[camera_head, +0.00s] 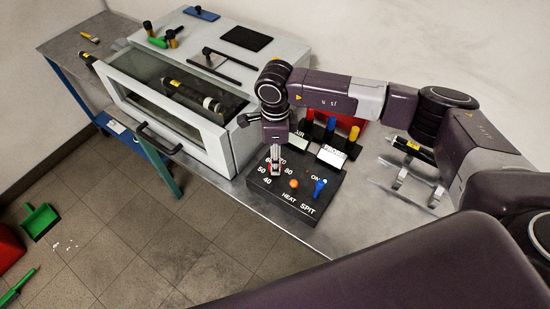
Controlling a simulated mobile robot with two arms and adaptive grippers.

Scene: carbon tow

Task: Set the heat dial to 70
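The black control box (306,222) sits on the bench, with the printed numbers 40, 50, 60, 70 and 80 around the heat dial and the words HEAT and SPIT. My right gripper (275,168) points down onto the middle of these numbers. It covers most of the dial, and only a little red shows at its fingertips. The fingers look close together, but I cannot tell whether they grip the dial. The dial's pointer is hidden, so its setting cannot be read. My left gripper is not in view.
An orange round piece (294,183) and a blue lever (319,188) are on the box beside the gripper. A white oven-like cabinet (225,150) with dark rolls inside stands to the left, its handled front swung out. A metal stand (402,178) is on the right.

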